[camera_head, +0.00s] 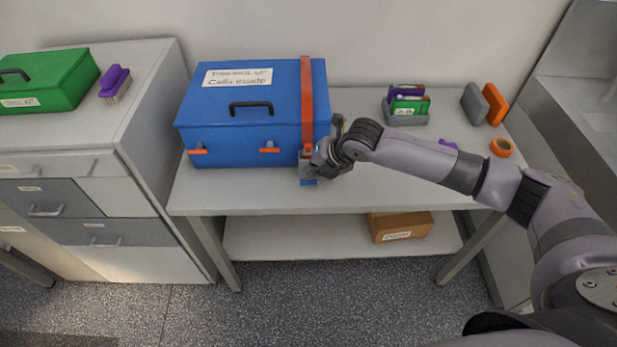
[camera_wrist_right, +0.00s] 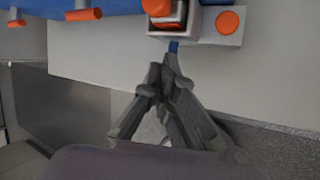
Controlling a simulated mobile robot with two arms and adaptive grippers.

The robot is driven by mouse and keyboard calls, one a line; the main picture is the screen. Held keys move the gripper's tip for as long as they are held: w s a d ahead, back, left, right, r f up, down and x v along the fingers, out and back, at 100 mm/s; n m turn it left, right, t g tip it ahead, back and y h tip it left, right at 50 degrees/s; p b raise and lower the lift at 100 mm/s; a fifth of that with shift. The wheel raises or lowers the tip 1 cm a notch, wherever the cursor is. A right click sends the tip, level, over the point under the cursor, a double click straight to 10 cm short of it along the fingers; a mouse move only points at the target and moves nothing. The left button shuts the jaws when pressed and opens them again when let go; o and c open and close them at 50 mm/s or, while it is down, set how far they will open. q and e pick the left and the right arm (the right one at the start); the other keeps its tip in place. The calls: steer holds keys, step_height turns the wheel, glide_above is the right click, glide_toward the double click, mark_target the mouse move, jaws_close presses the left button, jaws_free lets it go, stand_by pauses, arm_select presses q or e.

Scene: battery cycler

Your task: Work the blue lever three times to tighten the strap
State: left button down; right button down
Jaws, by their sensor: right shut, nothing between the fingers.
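A blue box (camera_head: 245,105) with a black handle stands on the white bench. A red-orange strap (camera_head: 307,95) runs over its right end and down the front to a grey ratchet housing (camera_head: 303,156), which also shows in the right wrist view (camera_wrist_right: 190,30). A blue lever (camera_head: 308,182) sticks out below the housing. In the right wrist view only a short blue piece of the lever (camera_wrist_right: 173,46) shows, just beyond the fingertips. My right gripper (camera_head: 316,164) is shut and empty at the lever; its fingers meet there (camera_wrist_right: 167,65). Whether they touch it I cannot tell. My left gripper is out of view.
Orange latches (camera_head: 198,152) sit on the box front. To the right are a grey tray (camera_head: 405,119) of packs, orange tape (camera_head: 502,147) and upright plates (camera_head: 474,104). The white bench top (camera_head: 240,190) is clear in front of the box. A carton (camera_head: 400,227) lies below.

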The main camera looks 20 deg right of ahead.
steer(key=shift+s+a+f+b, duration=0.1)
steer(key=shift+s+f+b, duration=0.05)
steer(key=shift+f, duration=0.3)
steer(key=shift+s+f+b, duration=0.1)
steer(key=shift+f+b, duration=0.05)
steer(key=shift+f, duration=0.25)
stand_by(0.6)
steer(key=shift+r, duration=0.1)
stand_by(0.4)
steer(key=r+p, duration=0.1)
steer(key=w+r+p, duration=0.1)
steer(key=r+p, duration=0.1)
steer(key=shift+r, duration=0.15)
steer(key=shift+p, duration=0.3)
steer(key=r+p, duration=0.2)
steer(key=r, duration=0.1)
steer(key=w+r+p, duration=0.1)
steer(key=p, duration=0.1)
steer(key=shift+w+d+r, duration=0.1)
steer(key=shift+d+r, duration=0.2)
steer(key=shift+r, duration=0.1)
stand_by(0.9)
stand_by(1.0)
